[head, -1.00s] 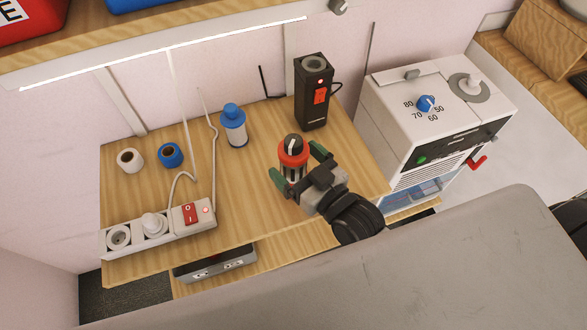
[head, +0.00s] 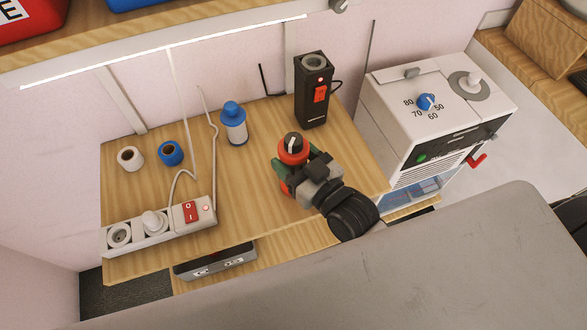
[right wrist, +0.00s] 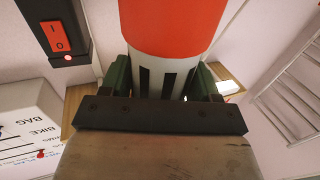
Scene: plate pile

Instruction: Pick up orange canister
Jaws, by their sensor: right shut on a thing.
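The orange canister (head: 292,149) stands upright on the wooden shelf, with a black knob-like top. My right gripper (head: 299,178) reaches it from the lower right and is shut around its middle. In the right wrist view the canister (right wrist: 172,25) shows its orange upper part and a pale band with dark slots, between the two green fingers of the gripper (right wrist: 160,80). Much of the canister's lower part is hidden behind the gripper in the head view. My left gripper is not in view.
A blue-capped canister (head: 234,126) and a black device with a red switch (head: 314,92) stand behind. White (head: 130,161) and blue (head: 171,154) tape rolls and a power strip (head: 160,230) are left. A white machine (head: 405,120) stands right.

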